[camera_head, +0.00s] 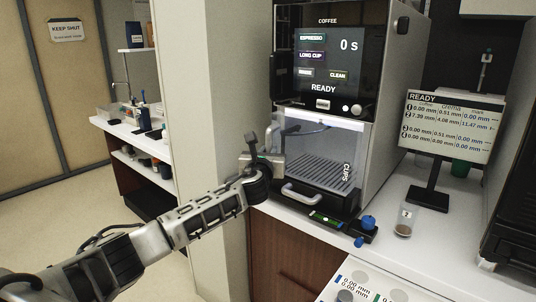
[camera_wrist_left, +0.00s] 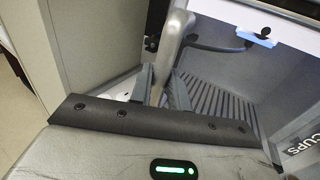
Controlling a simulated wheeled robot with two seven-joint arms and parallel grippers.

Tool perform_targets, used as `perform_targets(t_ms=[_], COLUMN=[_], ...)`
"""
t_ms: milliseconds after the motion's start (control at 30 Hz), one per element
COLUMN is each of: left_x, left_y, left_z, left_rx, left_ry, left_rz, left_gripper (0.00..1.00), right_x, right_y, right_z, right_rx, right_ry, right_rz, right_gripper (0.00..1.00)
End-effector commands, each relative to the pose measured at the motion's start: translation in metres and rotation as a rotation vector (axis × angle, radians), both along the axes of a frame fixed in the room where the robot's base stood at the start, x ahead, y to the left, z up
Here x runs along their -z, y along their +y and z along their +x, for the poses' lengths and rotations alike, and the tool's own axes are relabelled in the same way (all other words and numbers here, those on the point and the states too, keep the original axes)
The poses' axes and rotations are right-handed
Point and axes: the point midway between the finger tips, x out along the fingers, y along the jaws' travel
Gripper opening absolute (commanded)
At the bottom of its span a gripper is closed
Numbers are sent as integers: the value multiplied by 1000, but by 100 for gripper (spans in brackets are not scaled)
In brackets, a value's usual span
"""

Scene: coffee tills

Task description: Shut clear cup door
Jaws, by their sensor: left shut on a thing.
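The clear cup door (camera_head: 312,148) is on the front of the coffee machine, with a pale top edge and the word CUPS at its right. Slats show through it. I cannot tell whether it is fully shut. My left gripper (camera_head: 267,160) is at the door's left edge. In the left wrist view the left gripper (camera_wrist_left: 161,88) has its two fingers on either side of a grey bar-like handle (camera_wrist_left: 172,45) and is shut on it. The CUPS lettering on the door (camera_wrist_left: 299,147) shows at the lower right there. My right gripper is not in view.
The coffee machine (camera_head: 398,75) reads READY. A silver handle (camera_head: 301,197) is low on its front. A screen on a stand (camera_head: 447,127), a clear cup (camera_head: 405,222) and a blue-knobbed tool (camera_head: 366,225) are to the right. A pale wall (camera_head: 205,90) stands close left.

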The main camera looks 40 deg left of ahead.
Motion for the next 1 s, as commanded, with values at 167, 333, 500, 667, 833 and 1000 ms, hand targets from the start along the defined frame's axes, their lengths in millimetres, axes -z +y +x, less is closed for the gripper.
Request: perform_targets(t_ms=[167, 333, 500, 667, 833, 1000], left_x=[-3, -2, -2, -2, 0, 0], left_y=[4, 7, 10, 9, 8, 7], left_z=[2, 10, 17, 16, 16, 16], left_rx=[-8, -9, -9, -7, -4, -2], left_ry=[-4, -5, -4, -2, -1, 0], left_rz=[2, 1, 2, 1, 0, 0], left_gripper=[0, 0, 0, 44, 44, 44], right_x=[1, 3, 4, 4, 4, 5], right_y=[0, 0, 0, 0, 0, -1], right_z=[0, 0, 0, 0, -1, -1], right_rx=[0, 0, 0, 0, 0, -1], right_ry=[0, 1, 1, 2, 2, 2], right_rz=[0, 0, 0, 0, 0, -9], right_gripper=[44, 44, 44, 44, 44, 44])
